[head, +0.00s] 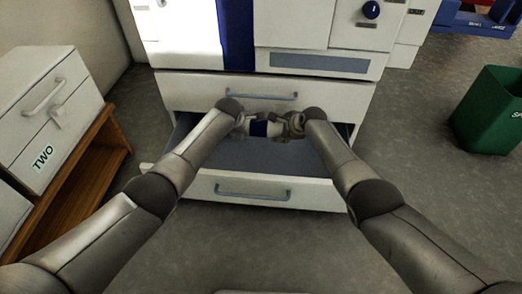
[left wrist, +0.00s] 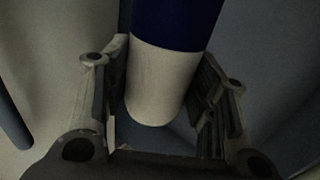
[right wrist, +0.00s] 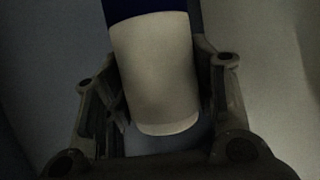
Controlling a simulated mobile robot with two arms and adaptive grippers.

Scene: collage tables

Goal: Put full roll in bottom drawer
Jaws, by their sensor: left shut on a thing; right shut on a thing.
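The full roll (head: 260,129) is white with a dark blue band around its middle. It lies sideways between my two grippers, over the open bottom drawer (head: 265,190). My left gripper (head: 243,125) is shut on the roll's left end, and my right gripper (head: 293,125) is shut on its right end. The roll's white end shows between the fingers in the left wrist view (left wrist: 160,85) and in the right wrist view (right wrist: 155,75). I cannot tell whether the roll touches the drawer floor. The drawer's inside looks otherwise empty, though my arms hide parts of it.
A closed drawer (head: 190,92) with a grey handle is just above the open one, in the white machine (head: 290,30). A small cabinet marked TWO (head: 60,120) stands on wooden shelving at left. A green bin (head: 490,110) stands at right. Grey floor is clear in front.

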